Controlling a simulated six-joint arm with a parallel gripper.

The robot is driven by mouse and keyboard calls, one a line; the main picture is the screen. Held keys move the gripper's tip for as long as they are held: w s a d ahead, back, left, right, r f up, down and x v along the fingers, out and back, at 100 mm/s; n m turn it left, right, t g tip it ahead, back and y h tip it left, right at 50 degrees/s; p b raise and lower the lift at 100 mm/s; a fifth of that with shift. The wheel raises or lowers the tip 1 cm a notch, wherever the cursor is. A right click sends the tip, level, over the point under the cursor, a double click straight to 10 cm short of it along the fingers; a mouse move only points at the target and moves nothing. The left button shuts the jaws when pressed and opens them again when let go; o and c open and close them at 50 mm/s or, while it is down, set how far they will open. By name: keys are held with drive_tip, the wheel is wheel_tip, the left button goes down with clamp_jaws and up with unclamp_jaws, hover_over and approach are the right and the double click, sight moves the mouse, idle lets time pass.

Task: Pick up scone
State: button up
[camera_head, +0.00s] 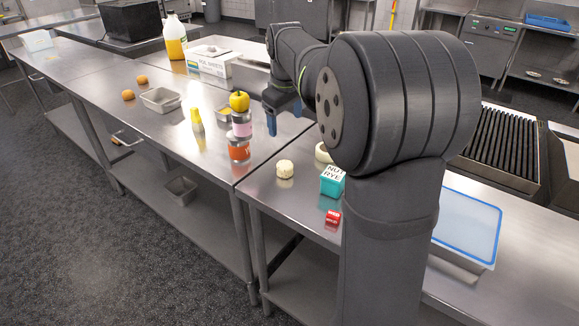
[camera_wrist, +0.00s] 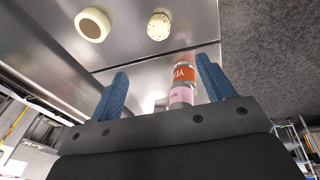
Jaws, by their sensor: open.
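A small, round, cream-coloured piece with dark specks, which looks like the scone (camera_head: 285,168), sits on the near steel counter. It also shows at the top of the wrist view (camera_wrist: 159,26). My gripper (camera_head: 284,115) is above the counter, behind the scone in the head view. In the wrist view its two blue fingers (camera_wrist: 161,70) are spread apart with nothing held between them. The scone lies beyond the fingertips, apart from them.
A pale round piece (camera_head: 322,153) is close to the scone, partly hidden by my arm. A teal box (camera_head: 332,181) and a red item (camera_head: 333,217) stand nearby. Stacked jars (camera_head: 239,151) with a yellow pepper (camera_head: 239,101) on top stand near my gripper.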

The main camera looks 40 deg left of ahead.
drive_tip(key=w+f+m+g, duration=0.1)
drive_tip(key=w+f+g, duration=0.1)
drive_tip(key=w, duration=0.2)
hover_over(285, 164)
drive_tip(key=d, duration=0.2)
drive_tip(key=f, duration=1.2)
drive_tip(key=shift+s+a, duration=0.15)
drive_tip(key=shift+a, duration=0.05)
drive_tip(key=shift+a+f, duration=0.25)
drive_tip(key=shift+f, duration=0.65)
drive_tip(key=shift+a+f, duration=0.25)
drive_tip(key=shift+f, duration=0.6)
drive_tip(key=shift+a+f, duration=0.25)
drive_tip(key=shift+f, duration=0.65)
drive_tip(key=shift+c, duration=0.4)
drive_tip(key=c, duration=1)
